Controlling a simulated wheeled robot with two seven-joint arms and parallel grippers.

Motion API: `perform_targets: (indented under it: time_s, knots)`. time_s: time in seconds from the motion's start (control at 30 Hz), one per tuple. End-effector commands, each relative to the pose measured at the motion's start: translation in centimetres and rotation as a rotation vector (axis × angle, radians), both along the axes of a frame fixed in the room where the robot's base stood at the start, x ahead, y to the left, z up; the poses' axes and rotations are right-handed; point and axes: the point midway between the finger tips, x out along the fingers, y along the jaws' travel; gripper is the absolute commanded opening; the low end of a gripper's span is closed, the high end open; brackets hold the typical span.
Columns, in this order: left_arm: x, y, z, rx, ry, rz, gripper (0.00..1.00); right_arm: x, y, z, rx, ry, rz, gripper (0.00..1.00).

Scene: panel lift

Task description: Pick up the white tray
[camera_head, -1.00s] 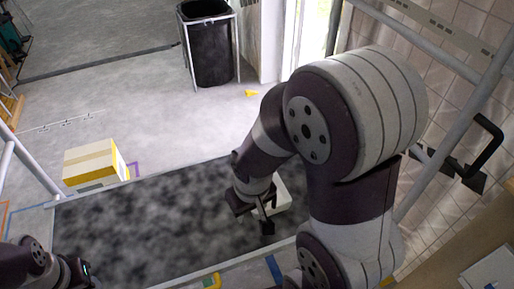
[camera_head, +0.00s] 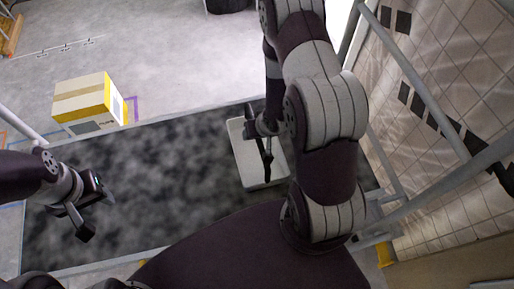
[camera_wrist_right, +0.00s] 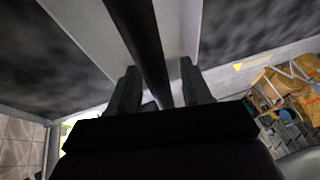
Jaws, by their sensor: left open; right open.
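The white tray (camera_head: 247,160) lies on a dark mottled surface (camera_head: 165,170) right of centre in the head view. My right gripper (camera_head: 264,140) is over it and hides part of it. In the right wrist view, a dark bar (camera_wrist_right: 143,45) runs along the middle of the tray (camera_wrist_right: 180,30). The open fingers of my right gripper (camera_wrist_right: 158,68) are on either side of the bar; I cannot tell whether they touch it. My left gripper (camera_head: 98,215) is open and empty, over the left part of the dark surface, well apart from the tray.
A yellow and white box (camera_head: 85,98) stands beyond the dark surface's far left edge. A metal rail (camera_head: 425,98) and a tiled wall (camera_head: 455,60) bound the right side. A black bin (camera_head: 228,4) shows at the top edge. The dark surface between my grippers is clear.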

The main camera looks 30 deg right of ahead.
Motion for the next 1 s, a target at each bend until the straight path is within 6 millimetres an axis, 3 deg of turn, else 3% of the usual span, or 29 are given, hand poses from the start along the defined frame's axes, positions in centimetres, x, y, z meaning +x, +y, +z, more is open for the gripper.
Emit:
perform_targets:
  time_s: [0.27, 0.4, 0.77, 1.0]
  knots:
    - [0.0, 0.0, -0.1, 0.000, 0.000, 0.000, 0.43, 0.3, 0.0, -0.5, 0.000, -0.001, 0.000, 0.45]
    - [0.0, 0.0, -0.1, 0.000, 0.000, 0.000, 0.43, 0.3, 0.0, -0.4, 0.000, -0.001, 0.000, 0.00]
    - [0.0, 0.0, 0.3, 0.000, 0.000, 0.000, 0.43, 0.3, 0.0, 0.0, -0.001, -0.003, -0.001, 0.00]
    - [0.0, 0.0, 3.8, 0.000, 0.000, 0.000, 0.43, 0.3, 0.0, 3.4, -0.001, -0.003, -0.001, 0.00]
